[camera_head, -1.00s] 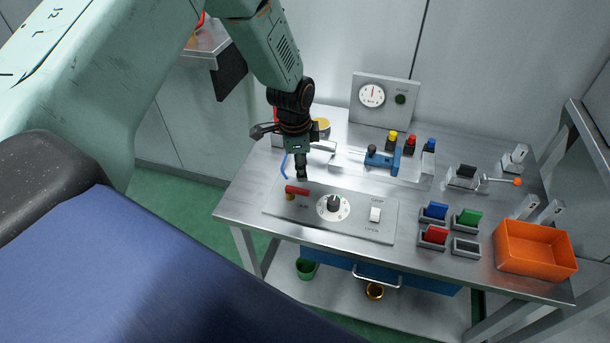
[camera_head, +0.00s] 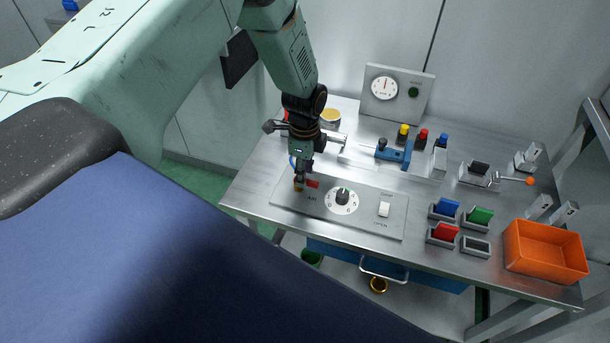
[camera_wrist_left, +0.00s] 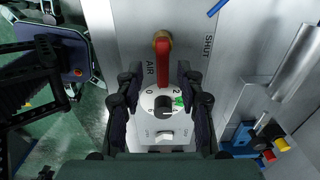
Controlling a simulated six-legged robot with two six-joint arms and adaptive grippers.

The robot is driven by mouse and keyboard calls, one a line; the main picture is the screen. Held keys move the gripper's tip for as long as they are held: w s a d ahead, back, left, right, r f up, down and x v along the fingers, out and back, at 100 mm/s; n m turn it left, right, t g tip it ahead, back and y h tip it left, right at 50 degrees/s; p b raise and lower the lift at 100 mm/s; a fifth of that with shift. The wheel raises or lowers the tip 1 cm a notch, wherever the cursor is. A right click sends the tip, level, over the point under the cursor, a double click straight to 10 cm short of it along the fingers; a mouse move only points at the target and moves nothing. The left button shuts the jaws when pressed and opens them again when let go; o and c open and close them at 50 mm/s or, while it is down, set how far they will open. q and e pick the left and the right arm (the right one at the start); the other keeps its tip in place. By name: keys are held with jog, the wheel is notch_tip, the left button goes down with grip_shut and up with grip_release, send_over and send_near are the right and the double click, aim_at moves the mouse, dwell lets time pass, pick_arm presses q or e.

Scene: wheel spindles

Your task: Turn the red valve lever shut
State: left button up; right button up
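The red valve lever (camera_head: 313,184) is on the grey panel (camera_head: 375,218) at the table's front left, partly hidden by my left gripper (camera_head: 299,176). In the left wrist view the red lever (camera_wrist_left: 164,62) runs from its brass pivot (camera_wrist_left: 162,38) towards the white dial (camera_wrist_left: 162,102). It lies beside the word AIR, with SHUT printed on the other side. The fingers of my left gripper (camera_wrist_left: 158,75) are spread, one on each side of the lever's free end and the dial, with gaps visible. Contact does not show. My right gripper is not in view.
A white switch (camera_head: 384,209) is on the same panel, right of the dial. Behind stand a gauge box (camera_head: 398,92), a blue clamp-like tool (camera_head: 394,153) and several coloured pieces. An orange bin (camera_head: 546,252) is at the right. A blue drawer (camera_head: 340,258) hangs below.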

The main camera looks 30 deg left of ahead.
pick_arm(q)
jog(key=shift+w+d+f, duration=0.1)
jog(key=shift+w+f, duration=0.05)
jog(key=shift+f, duration=0.3)
jog(key=shift+w+d+f, duration=0.1)
jog(key=shift+f, duration=0.35)
jog(key=shift+a+f, duration=0.2)
jog(key=shift+s, duration=0.1)
jog(key=shift+d, duration=0.1)
jog(key=c, duration=0.5)
grip_shut()
